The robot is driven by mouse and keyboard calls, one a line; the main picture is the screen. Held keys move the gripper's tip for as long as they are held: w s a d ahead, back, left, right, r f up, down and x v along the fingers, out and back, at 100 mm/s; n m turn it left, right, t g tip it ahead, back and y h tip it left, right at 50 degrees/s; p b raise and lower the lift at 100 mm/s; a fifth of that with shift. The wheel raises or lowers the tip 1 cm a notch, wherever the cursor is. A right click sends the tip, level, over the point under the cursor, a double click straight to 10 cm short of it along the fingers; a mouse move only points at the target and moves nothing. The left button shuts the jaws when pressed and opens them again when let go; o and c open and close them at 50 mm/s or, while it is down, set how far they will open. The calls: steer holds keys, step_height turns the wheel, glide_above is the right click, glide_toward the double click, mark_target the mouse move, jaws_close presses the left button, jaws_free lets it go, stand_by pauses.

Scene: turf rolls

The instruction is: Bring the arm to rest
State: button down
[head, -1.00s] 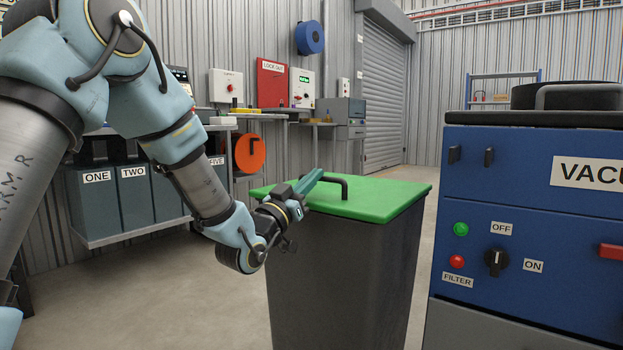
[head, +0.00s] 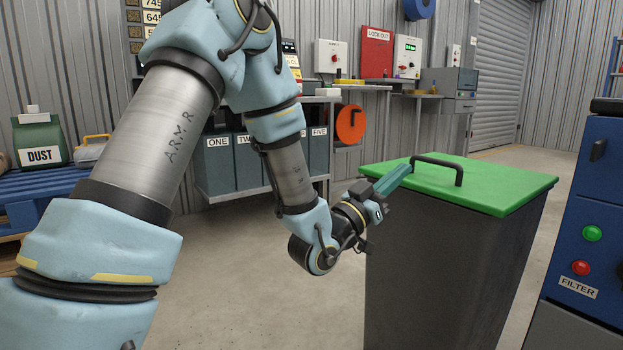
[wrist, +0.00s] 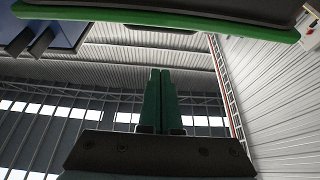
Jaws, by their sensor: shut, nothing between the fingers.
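My arm (head: 290,170) reaches out from the left of the head view and bends down in the middle. My gripper (head: 398,174) is at its end, with green fingers pointing up and to the right. The fingers are shut and empty. In the head view they overlap the near left edge of the green bin lid, close to its black handle; I cannot tell whether they touch. In the wrist view the gripper (wrist: 160,76) shows its two fingers together, with the green lid edge (wrist: 215,24) above them.
The dark bin (head: 440,270) with its green lid (head: 510,188) stands right of my gripper. A blue machine (head: 590,190) is at the right edge. Shelved bins (head: 220,165) stand behind my arm. A pallet (head: 40,190) with a dust bag is at left. Floor is clear between.

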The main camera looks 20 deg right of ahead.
steer(key=w+a+f+n+t+y+p, duration=0.2)
steer(key=w+a+f+n+t+y, duration=0.3)
steer(key=w+a+y, duration=0.6)
steer(key=w+a+f+n+g+y+p, duration=0.1)
steer(key=w+a+f+y, duration=0.15)
steer(key=a, duration=0.45)
steer(key=w+a+f+n+g+y+p, duration=0.1)
steer(key=w+a+f+y, duration=0.15)
steer(key=a, duration=0.45)
steer(key=s+a+f+n+g+y+p, duration=0.1)
steer(key=s+a+n+g+y, duration=0.2)
steer(key=a, duration=0.5)
steer(key=s+a+f+n+g+y+p, duration=0.1)
steer(key=s+a+n+g+y, duration=0.1)
steer(key=s+a, duration=0.45)
steer(key=s+a+r+n+g+y+p, duration=0.1)
steer(key=s+a+r+n+g+p, duration=0.1)
steer(key=s+a, duration=0.35)
step_height(320, 180, up, 37)
steer(key=p, duration=3.6)
steer(key=shift+d+p, duration=0.25)
steer(key=shift+p, duration=0.1)
